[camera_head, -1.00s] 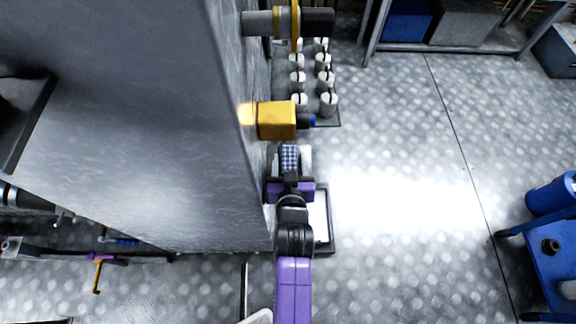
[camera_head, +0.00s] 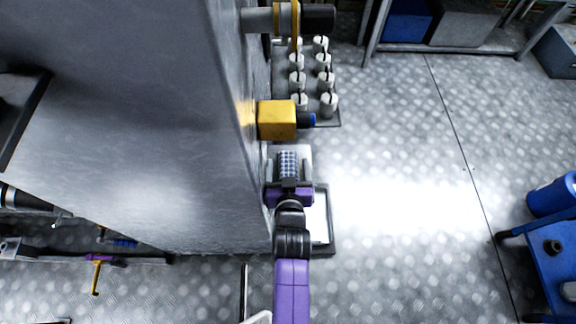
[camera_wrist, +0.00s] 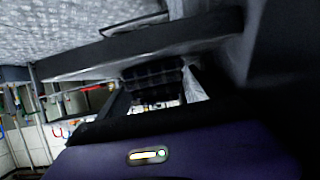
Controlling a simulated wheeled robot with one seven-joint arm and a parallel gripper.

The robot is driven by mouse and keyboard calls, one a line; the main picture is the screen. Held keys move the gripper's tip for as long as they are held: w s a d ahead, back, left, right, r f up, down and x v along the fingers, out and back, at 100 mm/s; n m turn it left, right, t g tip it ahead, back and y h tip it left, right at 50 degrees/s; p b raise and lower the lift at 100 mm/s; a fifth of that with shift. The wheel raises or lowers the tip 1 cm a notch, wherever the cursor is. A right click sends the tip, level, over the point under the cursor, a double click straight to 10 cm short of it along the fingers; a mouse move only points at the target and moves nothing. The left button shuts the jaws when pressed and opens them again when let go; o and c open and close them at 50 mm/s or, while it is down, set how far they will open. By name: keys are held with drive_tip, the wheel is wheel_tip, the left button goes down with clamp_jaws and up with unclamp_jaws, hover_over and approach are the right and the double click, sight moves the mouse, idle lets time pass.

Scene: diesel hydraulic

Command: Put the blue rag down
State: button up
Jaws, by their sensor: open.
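The blue rag (camera_head: 287,164) is a small blue and white checked cloth beside the large grey cabinet in the head view. My gripper (camera_head: 288,168) is open, with its fingers on either side of the rag. A pale surface shows behind the rag; I cannot tell whether the rag rests on it. In the wrist view a dark checked patch, likely the rag (camera_wrist: 153,82), shows between the fingers.
The grey cabinet (camera_head: 130,130) stands close on the left. A yellow box (camera_head: 277,120) with a blue end juts out just beyond the rag. Several white cylinders (camera_head: 328,103) stand behind it. A blue cart (camera_head: 555,255) is at far right; the floor between is clear.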

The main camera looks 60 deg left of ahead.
drive_tip(key=shift+r, duration=0.15)
drive_tip(key=p+v, duration=0.1)
drive_tip(key=v, duration=1.1)
drive_tip(key=shift+p, duration=0.3)
drive_tip(key=d+r+m+t+h, duration=0.1)
drive_tip(key=d+m+t+h, duration=0.2)
drive_tip(key=d, duration=1)
drive_tip(key=d+r+m+t+h, duration=0.2)
drive_tip(key=d+m+t, duration=0.15)
drive_tip(key=d, duration=0.95)
drive_tip(key=s+d+r+m+t+h, duration=0.1)
drive_tip(key=s+d+r+m+h, duration=0.2)
drive_tip(key=d+r, duration=0.4)
drive_tip(key=s+d+r+m+t+h, duration=0.1)
drive_tip(key=s+d+r+m+h, duration=0.2)
drive_tip(key=s+d+r, duration=0.3)
drive_tip(key=d+r+h, duration=0.1)
drive_tip(key=d, duration=0.3)
drive_tip(key=shift+s+d, duration=0.25)
drive_tip(key=shift+d, duration=0.1)
